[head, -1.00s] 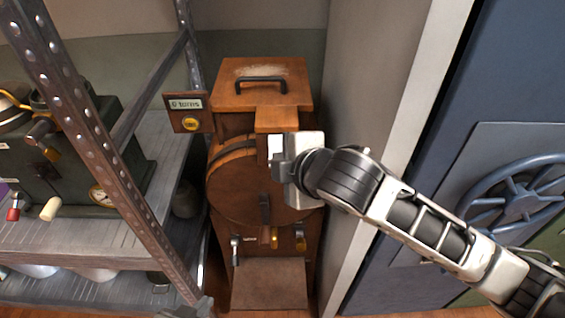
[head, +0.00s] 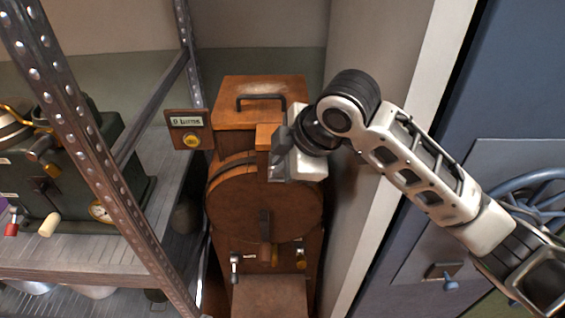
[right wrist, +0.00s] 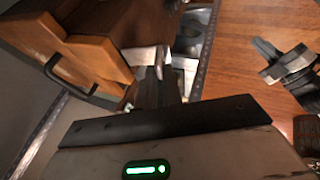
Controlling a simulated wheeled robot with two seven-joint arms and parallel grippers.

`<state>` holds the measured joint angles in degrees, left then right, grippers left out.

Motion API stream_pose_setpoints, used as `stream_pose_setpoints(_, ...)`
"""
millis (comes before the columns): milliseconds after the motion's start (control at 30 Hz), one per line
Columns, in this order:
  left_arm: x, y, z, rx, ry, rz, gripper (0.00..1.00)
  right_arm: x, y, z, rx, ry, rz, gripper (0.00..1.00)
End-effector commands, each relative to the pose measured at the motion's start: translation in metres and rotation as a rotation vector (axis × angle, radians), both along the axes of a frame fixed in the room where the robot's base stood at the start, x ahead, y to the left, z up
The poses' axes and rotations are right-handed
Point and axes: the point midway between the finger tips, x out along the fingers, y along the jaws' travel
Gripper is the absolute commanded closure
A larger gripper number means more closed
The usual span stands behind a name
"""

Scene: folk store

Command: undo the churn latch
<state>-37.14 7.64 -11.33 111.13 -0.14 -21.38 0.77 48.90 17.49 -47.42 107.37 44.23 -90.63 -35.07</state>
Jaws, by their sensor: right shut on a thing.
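The wooden churn (head: 236,197) stands upright, with a round drum front, a crank handle (head: 265,228) and a lid (head: 235,117) with a black handle. My right gripper (head: 282,158) is at the upper right of the drum, beside a small wooden block (head: 265,134) under the lid's front edge. Its jaws are shut on a small piece there, apparently the churn latch, mostly hidden by the fingers. In the right wrist view the fingers (right wrist: 158,72) meet near the churn's wooden top (right wrist: 85,45). My left gripper is not in view.
A sign (head: 187,122) with a yellow button is at the churn's left. A metal shelf (head: 95,150) with a green machine (head: 60,185) stands further left. A pale wall (head: 345,225) and a blue door with a wheel (head: 535,190) are at the right.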

Motion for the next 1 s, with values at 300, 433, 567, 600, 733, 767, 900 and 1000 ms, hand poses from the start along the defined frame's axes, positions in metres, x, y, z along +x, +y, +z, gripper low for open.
stream_pose_setpoints(300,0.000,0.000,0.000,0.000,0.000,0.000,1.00,0.001,-0.001,0.000,-0.003,-0.004,-0.003,0.81)
stream_pose_setpoints(433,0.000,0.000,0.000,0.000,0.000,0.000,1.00,0.001,-0.001,0.000,-0.002,-0.003,-0.002,0.70)
stream_pose_setpoints(567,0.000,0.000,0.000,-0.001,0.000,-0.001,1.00,0.001,-0.001,0.000,-0.001,-0.003,-0.002,0.70)
stream_pose_setpoints(600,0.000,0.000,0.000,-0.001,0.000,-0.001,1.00,0.001,-0.001,0.000,-0.001,-0.003,-0.002,0.70)
stream_pose_setpoints(733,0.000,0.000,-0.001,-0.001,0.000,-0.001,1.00,-0.001,-0.003,0.006,0.000,-0.005,-0.002,0.70)
stream_pose_setpoints(767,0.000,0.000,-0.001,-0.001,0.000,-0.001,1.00,-0.002,-0.004,0.008,0.000,-0.006,-0.002,0.70)
stream_pose_setpoints(900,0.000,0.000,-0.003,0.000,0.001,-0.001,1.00,-0.012,-0.013,0.029,0.001,-0.009,-0.001,0.70)
stream_pose_setpoints(1000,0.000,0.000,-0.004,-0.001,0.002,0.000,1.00,-0.021,-0.023,0.050,-0.001,-0.010,-0.002,0.70)
